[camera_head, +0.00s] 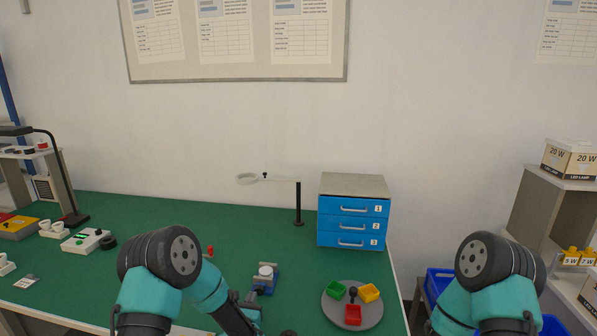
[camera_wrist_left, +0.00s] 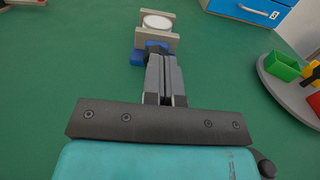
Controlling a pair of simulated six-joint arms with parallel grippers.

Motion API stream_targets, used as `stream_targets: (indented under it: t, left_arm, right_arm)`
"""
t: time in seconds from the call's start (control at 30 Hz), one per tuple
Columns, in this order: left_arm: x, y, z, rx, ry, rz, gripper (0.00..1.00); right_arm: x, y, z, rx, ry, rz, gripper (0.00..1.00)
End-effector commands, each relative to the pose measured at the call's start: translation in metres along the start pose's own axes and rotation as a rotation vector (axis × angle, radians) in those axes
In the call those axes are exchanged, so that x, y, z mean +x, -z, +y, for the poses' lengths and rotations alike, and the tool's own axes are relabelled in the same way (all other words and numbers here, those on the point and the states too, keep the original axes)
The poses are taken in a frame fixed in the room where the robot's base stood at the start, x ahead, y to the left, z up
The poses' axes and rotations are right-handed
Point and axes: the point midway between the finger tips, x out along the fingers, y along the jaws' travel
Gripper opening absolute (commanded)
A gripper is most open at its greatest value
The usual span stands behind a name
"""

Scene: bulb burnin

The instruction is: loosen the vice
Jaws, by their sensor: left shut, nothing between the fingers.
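The vice (camera_head: 266,276) is a small blue block with pale jaws on the green bench, right of my left arm in the head view. In the left wrist view, the vice (camera_wrist_left: 137,57) is at top centre, with a white round piece (camera_wrist_left: 157,22) between its beige jaws. My left gripper (camera_wrist_left: 164,58) is shut and empty, its fingertips at the vice's near side. I cannot tell whether they touch it. In the head view, the left gripper (camera_head: 252,297) is low, just in front of the vice. The fingers hide part of the vice's near side. My right gripper is out of view.
A grey round tray (camera_head: 335,320) with green, yellow and red bins is to the right of the vice. A blue three-drawer cabinet (camera_head: 340,232) and a ring on a black stand (camera_head: 299,205) stand behind. The bench between vice and cabinet is clear.

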Motion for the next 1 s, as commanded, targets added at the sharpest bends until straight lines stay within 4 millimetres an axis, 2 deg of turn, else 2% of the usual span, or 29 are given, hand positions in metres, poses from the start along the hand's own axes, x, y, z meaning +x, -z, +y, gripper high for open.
stream_targets:
  t: [0.37,0.53,1.0]
  left_arm:
    - [-0.007,0.001,0.0,0.0,0.0,0.001,0.0]
    - [-0.017,0.007,-0.003,0.0,0.0,0.002,0.0]
    - [-0.009,0.007,-0.003,-0.001,0.0,0.001,0.0]
  right_arm:
    - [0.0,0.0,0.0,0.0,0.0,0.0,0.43]
    - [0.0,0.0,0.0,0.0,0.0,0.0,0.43]
    - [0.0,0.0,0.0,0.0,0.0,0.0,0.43]
